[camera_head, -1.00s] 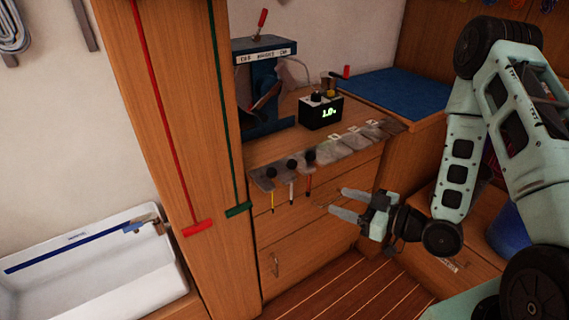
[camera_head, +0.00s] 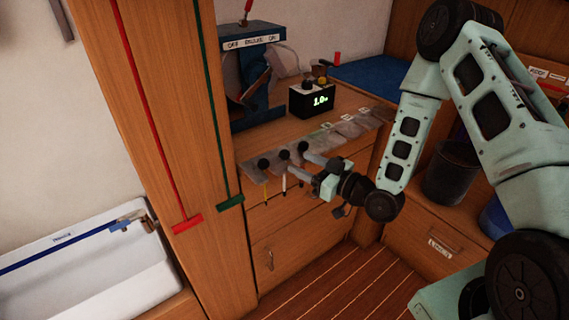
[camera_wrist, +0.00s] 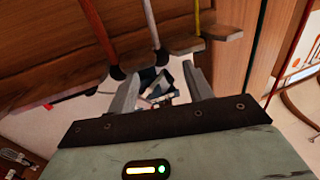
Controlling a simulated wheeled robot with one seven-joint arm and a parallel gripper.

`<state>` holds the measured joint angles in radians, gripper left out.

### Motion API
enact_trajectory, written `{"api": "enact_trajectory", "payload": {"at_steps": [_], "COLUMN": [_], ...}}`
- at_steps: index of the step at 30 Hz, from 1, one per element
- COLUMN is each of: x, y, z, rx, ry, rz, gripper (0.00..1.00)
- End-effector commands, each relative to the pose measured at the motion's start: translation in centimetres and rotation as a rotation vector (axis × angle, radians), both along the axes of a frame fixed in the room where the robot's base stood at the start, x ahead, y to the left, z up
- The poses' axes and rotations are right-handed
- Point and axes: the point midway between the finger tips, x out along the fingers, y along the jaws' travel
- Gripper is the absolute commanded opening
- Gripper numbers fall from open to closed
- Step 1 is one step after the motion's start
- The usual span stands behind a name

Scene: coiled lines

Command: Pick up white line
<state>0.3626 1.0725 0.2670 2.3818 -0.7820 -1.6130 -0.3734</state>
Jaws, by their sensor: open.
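The white line (camera_head: 285,183) hangs from a black knob on the grey strip at the front of the wooden cabinet. In the wrist view the white line (camera_wrist: 149,22) runs to its black knob (camera_wrist: 162,56), in the gap between my fingertips in the picture. My gripper (camera_head: 297,164) is open and empty, just right of the white line, with its fingers pointing at it. The wrist view also shows my gripper (camera_wrist: 160,76) with its fingers spread. I cannot tell whether either finger touches the line.
A yellow line (camera_head: 265,192) hangs to the left of the white one. An orange-red line (camera_wrist: 98,30) hangs on its other side, mostly hidden by my gripper in the head view. A display box (camera_head: 316,101) stands on the counter. A white sink (camera_head: 75,270) is at lower left.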

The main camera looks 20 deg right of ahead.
Motion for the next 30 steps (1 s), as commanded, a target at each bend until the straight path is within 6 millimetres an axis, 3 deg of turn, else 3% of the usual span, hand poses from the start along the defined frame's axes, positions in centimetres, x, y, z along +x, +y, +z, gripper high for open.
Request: {"api": "enact_trajectory", "payload": {"at_steps": [12,21,26,30], "x": [4.1,4.5,4.5,4.5], "y": [2.7,2.9,2.9,2.9], "z": [0.4,0.3,0.3,0.3], "rx": [0.0,0.0,0.0,-0.001], "ry": [0.0,0.0,0.0,-0.001], "rz": [0.0,0.0,-0.001,-0.001], "gripper": [0.51,0.51,0.06,0.03]}}
